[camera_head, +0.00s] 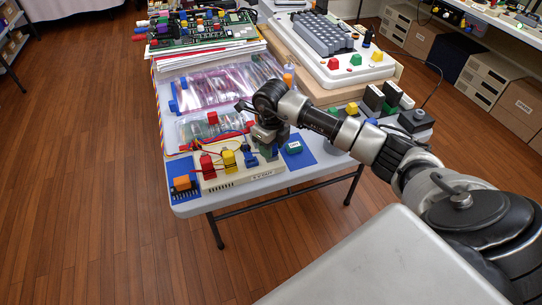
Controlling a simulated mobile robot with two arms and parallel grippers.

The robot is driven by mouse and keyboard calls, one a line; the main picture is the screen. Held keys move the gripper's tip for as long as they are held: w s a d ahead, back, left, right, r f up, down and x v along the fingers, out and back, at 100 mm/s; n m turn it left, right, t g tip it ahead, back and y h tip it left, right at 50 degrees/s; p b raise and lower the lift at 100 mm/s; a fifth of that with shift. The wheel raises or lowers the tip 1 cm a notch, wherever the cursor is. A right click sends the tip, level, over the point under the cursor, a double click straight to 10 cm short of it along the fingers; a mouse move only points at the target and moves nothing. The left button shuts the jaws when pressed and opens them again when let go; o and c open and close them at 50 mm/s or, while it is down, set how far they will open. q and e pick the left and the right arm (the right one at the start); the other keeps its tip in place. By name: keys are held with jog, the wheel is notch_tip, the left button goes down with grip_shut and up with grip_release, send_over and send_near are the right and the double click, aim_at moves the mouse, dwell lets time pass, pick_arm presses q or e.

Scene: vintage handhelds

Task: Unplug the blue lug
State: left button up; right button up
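The blue lug (250,159) stands in a row on a low beige unit (239,182) at the table's near edge. A yellow lug (228,159) and a red lug (207,165) stand to its left. A dark green piece (270,151) is to its right, partly under my gripper. My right gripper (262,142) points down just above and behind the blue lug and the green piece. Its fingers are small and partly hidden, so whether they touch or hold anything is unclear. My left gripper is out of view.
An orange-topped blue part (183,184) sits left of the unit, and a green block (294,148) lies on a blue mat to its right. Clear bags (222,86) lie behind. A white keypad console (330,57) and several small dark blocks (374,97) are further right.

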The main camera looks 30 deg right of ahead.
jog(key=o, duration=0.5)
jog(key=c, duration=0.6)
jog(key=shift+c, duration=0.2)
jog(key=shift+r+p, duration=0.6)
jog(key=shift+r, duration=0.25)
jog(key=shift+r+p, duration=1.5)
jog(key=shift+r, duration=0.7)
